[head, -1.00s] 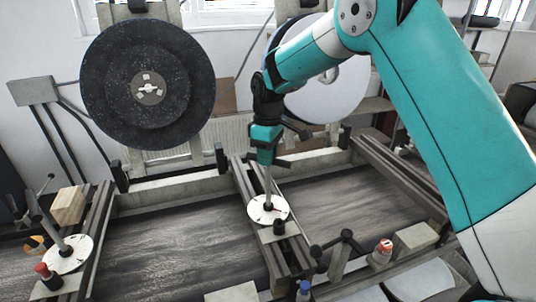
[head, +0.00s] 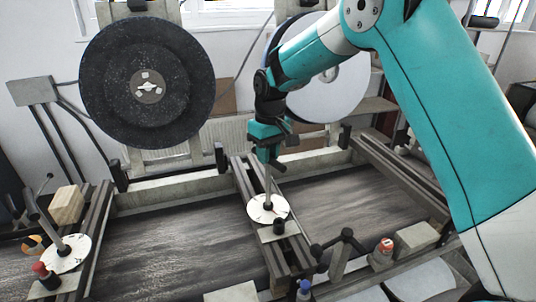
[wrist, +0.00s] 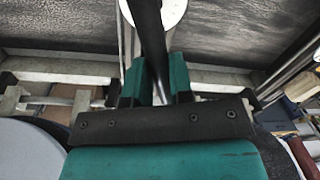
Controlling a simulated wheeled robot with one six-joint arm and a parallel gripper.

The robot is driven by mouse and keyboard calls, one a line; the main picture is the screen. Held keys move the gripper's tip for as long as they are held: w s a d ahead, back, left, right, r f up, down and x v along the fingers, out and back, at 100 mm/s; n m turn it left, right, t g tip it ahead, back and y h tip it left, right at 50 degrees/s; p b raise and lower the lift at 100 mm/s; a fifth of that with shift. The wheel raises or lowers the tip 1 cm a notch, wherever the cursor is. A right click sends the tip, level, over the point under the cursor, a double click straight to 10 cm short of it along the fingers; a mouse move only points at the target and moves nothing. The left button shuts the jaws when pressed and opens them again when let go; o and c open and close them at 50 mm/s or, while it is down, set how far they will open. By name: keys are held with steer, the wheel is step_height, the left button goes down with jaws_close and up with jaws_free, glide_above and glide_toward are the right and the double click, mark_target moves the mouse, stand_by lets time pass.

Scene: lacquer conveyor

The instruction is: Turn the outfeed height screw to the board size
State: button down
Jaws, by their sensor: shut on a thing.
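An upright height screw (head: 268,187) rises from a white round dial (head: 257,213) on the middle rail in the head view. My gripper (head: 269,156) is at the top of this screw, shut on its dark crossbar handle. In the wrist view the teal fingers (wrist: 158,84) are on both sides of the dark bar (wrist: 150,28), and part of the white dial (wrist: 178,12) shows beyond it. The dial's marks are too small to read. A second screw with a white dial (head: 67,253) stands at the far left, apart from my gripper.
Dark boards or belts (head: 180,250) lie on both sides of the middle rail. A big black disc (head: 148,88) and a white disc (head: 325,85) stand behind.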

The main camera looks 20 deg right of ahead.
steer(key=m, duration=0.4)
steer(key=shift+d+m, duration=0.1)
steer(key=shift+m, duration=0.3)
steer(key=m, duration=0.4)
steer(key=shift+t+b, duration=0.3)
steer(key=m, duration=0.5)
steer(key=shift+r, duration=0.1)
steer(key=m+b, duration=0.1)
steer(key=m, duration=0.3)
steer(key=shift+s+d+m+h, duration=0.1)
steer(key=shift+m+h, duration=0.2)
steer(key=m, duration=0.3)
steer(key=shift+m, duration=0.3)
steer(key=m+b, duration=0.1)
steer(key=m, duration=0.3)
steer(key=shift+s, duration=0.1)
steer(key=m+b, duration=0.1)
steer(key=m, duration=0.3)
steer(key=shift+m+h+b, duration=0.4)
steer(key=shift+s+m+b, duration=0.1)
steer(key=shift+m+b, duration=0.45)
steer(key=shift+m, duration=1.15)
